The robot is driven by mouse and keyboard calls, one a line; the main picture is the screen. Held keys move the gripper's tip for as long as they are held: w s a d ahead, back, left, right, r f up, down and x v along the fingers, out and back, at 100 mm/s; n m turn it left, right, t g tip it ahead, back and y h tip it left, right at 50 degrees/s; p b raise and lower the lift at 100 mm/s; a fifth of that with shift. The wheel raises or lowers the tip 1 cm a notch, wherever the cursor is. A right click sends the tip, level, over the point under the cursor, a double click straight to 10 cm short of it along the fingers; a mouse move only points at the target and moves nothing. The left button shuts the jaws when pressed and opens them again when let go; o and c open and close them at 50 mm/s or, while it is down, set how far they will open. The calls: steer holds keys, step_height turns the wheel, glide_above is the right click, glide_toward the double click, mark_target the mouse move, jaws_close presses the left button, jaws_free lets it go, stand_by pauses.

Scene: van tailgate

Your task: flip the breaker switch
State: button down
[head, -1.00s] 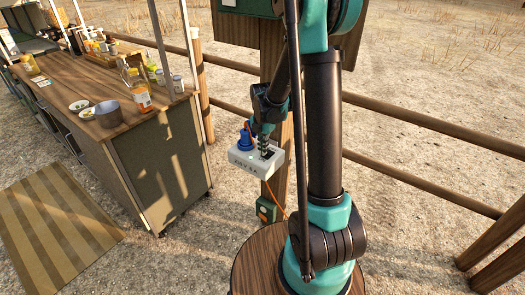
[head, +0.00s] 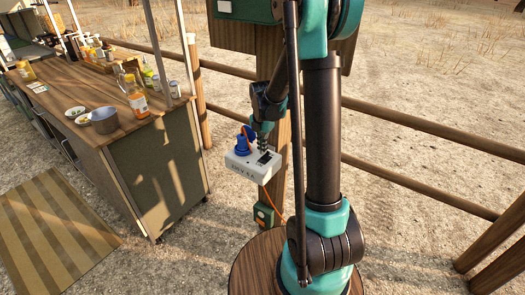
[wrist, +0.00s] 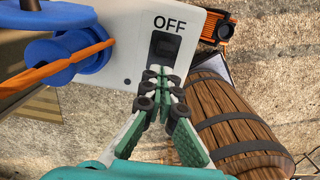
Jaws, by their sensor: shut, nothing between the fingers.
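The breaker switch (wrist: 165,45) is a black rocker set in a white box (wrist: 130,28), with the word OFF printed beside it in the wrist view. The box also shows in the head view (head: 239,166), mounted at the wooden post. My gripper (wrist: 163,74) is shut and empty, its fingertips close together at the lower end of the switch. Whether they touch it I cannot tell. In the head view my gripper (head: 263,143) is just above the box, near the dark switch (head: 264,158).
A blue plug (head: 243,145) with an orange cable (wrist: 70,65) sits on the box, left of the switch. A wooden barrel (wrist: 225,115) stands below. A counter (head: 150,125) with bowls and jars is at left. Fence rails (head: 430,125) run behind.

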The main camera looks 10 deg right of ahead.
steer(key=shift+r, duration=0.2)
step_height(320, 180, up, 12)
stand_by(0.8)
steer(key=shift+s+a, duration=0.1)
steer(key=s+d+f+m+t, duration=0.2)
steer(key=s+f+m, duration=0.3)
steer(key=s+m, duration=0.6)
steer(key=s+d+f+m+t, duration=0.2)
steer(key=s+f+m, duration=0.3)
steer(key=s+m, duration=0.6)
steer(key=shift+d+m, duration=0.15)
steer(key=shift+m, duration=2.35)
